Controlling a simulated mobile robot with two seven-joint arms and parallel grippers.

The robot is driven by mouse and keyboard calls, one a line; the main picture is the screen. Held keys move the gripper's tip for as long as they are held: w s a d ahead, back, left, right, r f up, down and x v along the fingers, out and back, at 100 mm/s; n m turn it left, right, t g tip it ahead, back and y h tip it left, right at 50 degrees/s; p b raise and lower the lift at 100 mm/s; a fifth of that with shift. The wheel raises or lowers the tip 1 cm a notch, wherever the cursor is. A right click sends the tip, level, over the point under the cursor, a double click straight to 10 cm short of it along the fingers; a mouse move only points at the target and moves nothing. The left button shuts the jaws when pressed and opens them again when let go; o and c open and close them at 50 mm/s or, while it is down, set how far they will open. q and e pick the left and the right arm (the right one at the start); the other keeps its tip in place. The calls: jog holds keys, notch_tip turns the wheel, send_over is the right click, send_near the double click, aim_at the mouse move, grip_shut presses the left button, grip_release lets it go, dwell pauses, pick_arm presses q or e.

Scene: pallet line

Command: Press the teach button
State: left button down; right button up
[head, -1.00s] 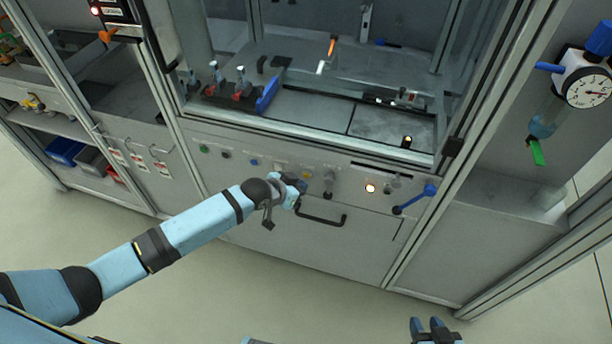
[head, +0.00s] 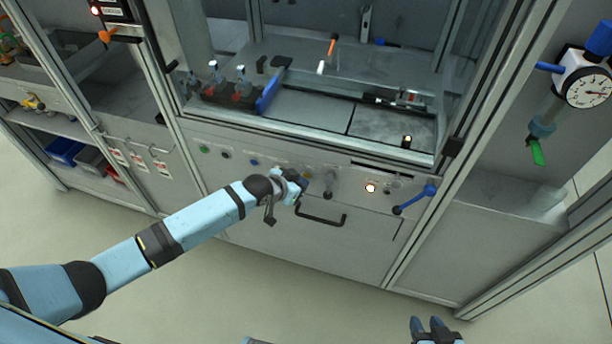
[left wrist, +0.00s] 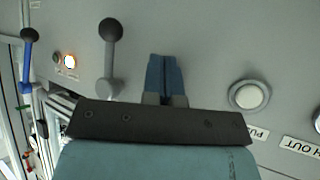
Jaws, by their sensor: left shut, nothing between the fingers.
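My left gripper (head: 301,184) is shut and empty, its fingertips close to the machine's front control panel; I cannot tell if they touch it. In the left wrist view its blue fingers (left wrist: 165,77) point at the grey panel between a black-knobbed lever (left wrist: 109,60) and a pale round button (left wrist: 248,95). I cannot read which button is the teach button. My right gripper (head: 432,328) is at the bottom edge, fingers apart, empty.
The panel also has green (head: 203,149) and blue (head: 253,162) buttons, a lit lamp (head: 370,188) and a blue lever (head: 400,208). A dark drawer handle (head: 321,217) sticks out below the left gripper. The floor in front is clear.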

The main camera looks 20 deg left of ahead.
pick_arm(q)
jog(key=shift+w, duration=0.3)
dwell(0.4)
jog(key=shift+s+p, duration=0.7)
jog(key=shift+s, duration=0.15)
jog(key=s+p, duration=0.3)
jog(key=s, duration=0.2)
jog(key=shift+a+p, duration=0.1)
jog(key=shift+p, duration=0.25)
dwell(0.4)
